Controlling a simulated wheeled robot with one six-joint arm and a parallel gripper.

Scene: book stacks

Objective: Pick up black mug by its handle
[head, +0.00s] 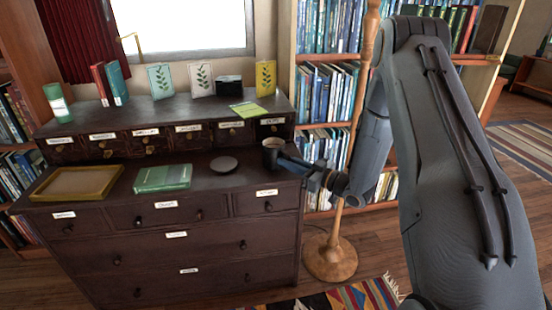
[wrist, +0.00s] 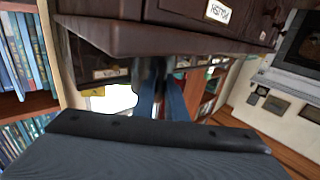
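The black mug (head: 272,152) stands upright near the right end of the dark dresser top, with something brownish inside. My gripper (head: 290,163) reaches in from the right, its fingertips at the mug's right side, where the handle is hidden behind them. In the wrist view my gripper's two blue-grey fingers (wrist: 160,85) show side by side with a narrow dark gap. A dark shape, probably the mug (wrist: 155,66), is at their tips. I cannot tell whether the fingers touch or clamp the handle.
A dark coaster (head: 223,164), a green book (head: 163,178) and a wooden tray (head: 42,191) lie left of the mug. A drawer row with cards and a yellow-green booklet (head: 249,109) stands behind. A wooden pole (head: 335,240) and bookshelves (head: 325,91) are to the right.

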